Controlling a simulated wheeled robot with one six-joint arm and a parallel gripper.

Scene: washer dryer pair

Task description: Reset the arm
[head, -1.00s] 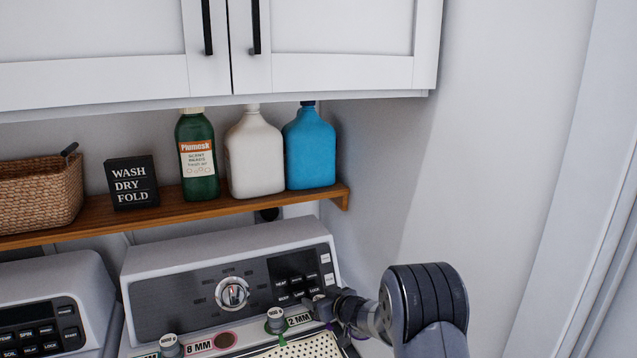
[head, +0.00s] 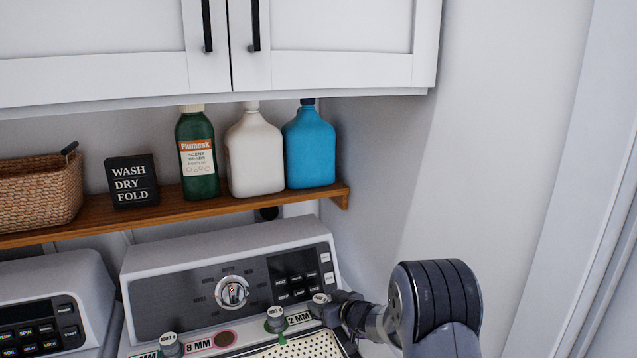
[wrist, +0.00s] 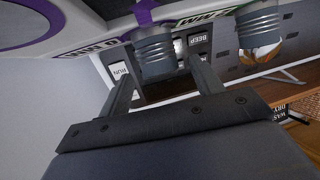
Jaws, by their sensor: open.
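My gripper (wrist: 160,70) is open in the wrist view, its two dark fingers spread apart. A ribbed grey cylinder (wrist: 153,50) with a purple band shows just beyond and between the fingertips; I cannot tell whether they touch it. In the head view my arm comes in from the lower right, and its wrist end is beside a small grey weight (head: 320,299) at the right of the washer-dryer top. The fingers themselves are hard to make out there.
More grey weights, one in the middle (head: 275,317) and one at left (head: 170,342), stand near the control panel (head: 230,290). Above is a wooden shelf (head: 100,216) with a basket, sign and bottles. White cabinets (head: 340,40) hang overhead. The right wall is bare.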

